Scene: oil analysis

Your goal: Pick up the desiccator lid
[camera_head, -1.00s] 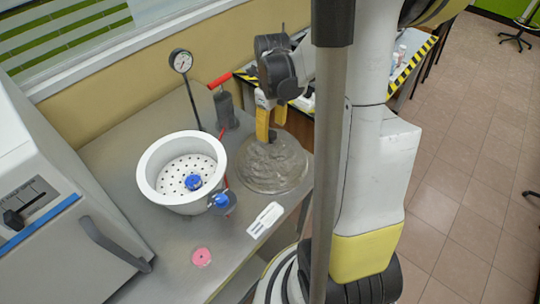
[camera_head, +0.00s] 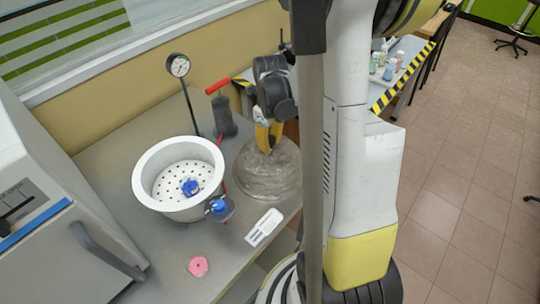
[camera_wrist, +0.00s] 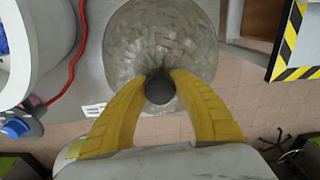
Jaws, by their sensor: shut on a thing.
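The desiccator lid (camera_head: 268,180) is a clear glass dome with a dark round knob on top, at the right part of the grey bench. My gripper (camera_head: 267,148) is above it with its yellow fingers at the knob. In the wrist view, the fingers (camera_wrist: 160,88) close on both sides of the knob, and the lid (camera_wrist: 165,35) spreads out beyond them. I cannot tell whether the lid's rim touches the bench. The white desiccator bowl (camera_head: 146,203), with a perforated plate inside, stands open to the left of the lid.
A pressure gauge (camera_head: 179,66) on a thin stand and a dark pump with a red handle (camera_head: 216,86) stand behind. A white label card (camera_head: 264,228) and a pink disc (camera_head: 198,267) lie in front. A grey-white instrument (camera_head: 50,240) fills the left. A red hose (camera_wrist: 70,75) runs between bowl and lid.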

